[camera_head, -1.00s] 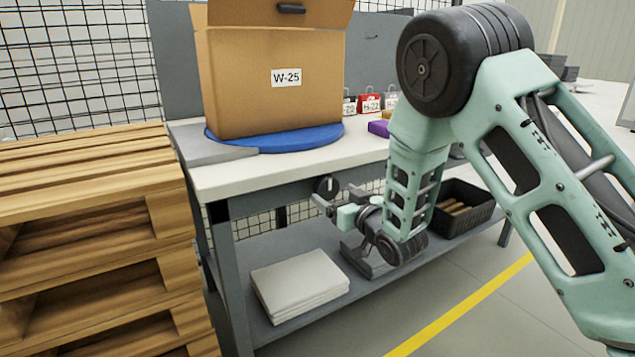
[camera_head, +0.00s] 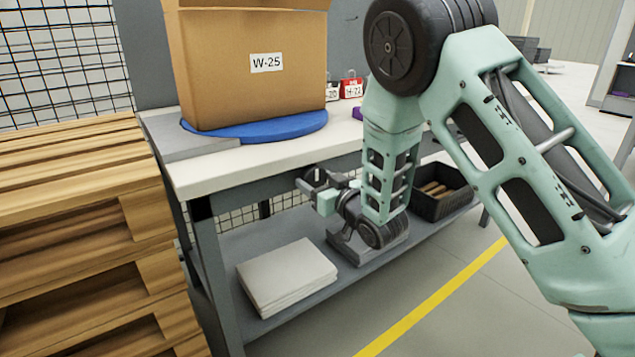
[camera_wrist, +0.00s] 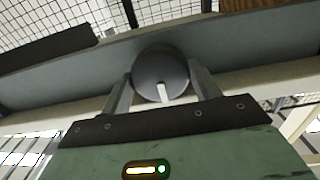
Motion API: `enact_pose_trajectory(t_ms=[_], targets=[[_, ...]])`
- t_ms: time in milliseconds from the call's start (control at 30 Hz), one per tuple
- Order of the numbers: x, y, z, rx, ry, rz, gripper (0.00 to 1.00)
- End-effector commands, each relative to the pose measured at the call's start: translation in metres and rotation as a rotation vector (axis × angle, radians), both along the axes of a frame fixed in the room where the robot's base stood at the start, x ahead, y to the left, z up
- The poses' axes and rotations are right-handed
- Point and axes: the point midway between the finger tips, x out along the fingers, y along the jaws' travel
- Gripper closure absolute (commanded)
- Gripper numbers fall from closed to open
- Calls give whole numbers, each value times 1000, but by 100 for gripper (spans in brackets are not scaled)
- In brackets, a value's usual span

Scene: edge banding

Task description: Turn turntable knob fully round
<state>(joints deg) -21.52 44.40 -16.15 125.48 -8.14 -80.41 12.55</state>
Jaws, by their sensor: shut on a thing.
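The dark round knob (camera_wrist: 160,72) sits on the grey front rail under the bench top. Its white mark points toward my gripper, downward in the wrist view. It also shows in the head view as a small dark disc (camera_head: 315,176). My gripper (camera_wrist: 162,88) is shut on the knob, one finger on each side of it. The blue turntable (camera_head: 270,130) lies on the bench top above. A cardboard box (camera_head: 250,75) labelled W-25 stands on it.
Stacked wooden pallets (camera_head: 80,210) stand close on the left. The lower shelf (camera_head: 345,268) holds a stack of white sheets (camera_head: 287,272) and a black crate (camera_head: 440,205). Small red-tagged holders (camera_head: 350,88) stand on the bench top (camera_head: 225,172). Open floor lies at the right.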

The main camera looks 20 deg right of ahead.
Motion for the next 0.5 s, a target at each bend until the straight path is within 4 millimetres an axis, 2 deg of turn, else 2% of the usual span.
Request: enact_pose_trajectory(t_ms=[267,500], targets=[[0,0,-1,-76,-27,1,61],[0,1,-1,-238,-79,1,61]])
